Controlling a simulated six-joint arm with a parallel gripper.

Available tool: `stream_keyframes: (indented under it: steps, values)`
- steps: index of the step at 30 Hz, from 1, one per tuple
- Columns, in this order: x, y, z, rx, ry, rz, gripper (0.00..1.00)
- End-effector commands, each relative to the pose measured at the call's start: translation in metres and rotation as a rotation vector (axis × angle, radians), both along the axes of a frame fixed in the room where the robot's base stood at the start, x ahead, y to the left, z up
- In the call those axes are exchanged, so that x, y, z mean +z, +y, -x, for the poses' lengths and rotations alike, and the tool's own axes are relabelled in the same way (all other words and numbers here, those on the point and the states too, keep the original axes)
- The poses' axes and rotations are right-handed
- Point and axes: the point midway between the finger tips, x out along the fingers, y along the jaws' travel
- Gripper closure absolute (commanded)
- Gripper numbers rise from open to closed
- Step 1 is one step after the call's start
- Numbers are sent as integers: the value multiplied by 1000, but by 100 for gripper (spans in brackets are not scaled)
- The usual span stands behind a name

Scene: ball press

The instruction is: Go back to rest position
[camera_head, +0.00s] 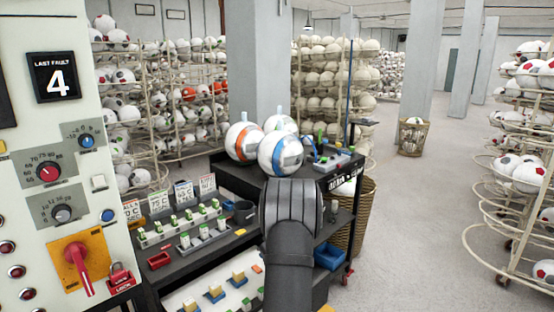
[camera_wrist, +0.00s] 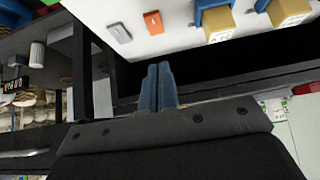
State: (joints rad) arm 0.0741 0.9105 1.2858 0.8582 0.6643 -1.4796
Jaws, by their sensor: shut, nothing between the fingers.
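My gripper (camera_wrist: 158,70) shows in the wrist view as two blue fingers side by side and touching, with nothing between them. It is over the dark edge of the bench, apart from the white surface (camera_wrist: 130,55) at the top of that view. In the head view my dark arm rises from the bottom centre in front of the black bench (camera_head: 235,172), and my fingers cannot be made out there.
The control panel (camera_head: 30,140) stands at the left. Balls (camera_head: 282,153) rest on the bench top beyond my arm. A blue bin (camera_head: 329,256) and a wicker basket (camera_head: 362,215) are right of my arm.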

Motion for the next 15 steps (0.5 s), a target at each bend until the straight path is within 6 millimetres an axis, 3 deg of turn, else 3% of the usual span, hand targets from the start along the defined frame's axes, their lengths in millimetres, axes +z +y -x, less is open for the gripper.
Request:
stream_keyframes:
  steps: [15]
  values:
    - [1,-1,1,1,1,0,100]
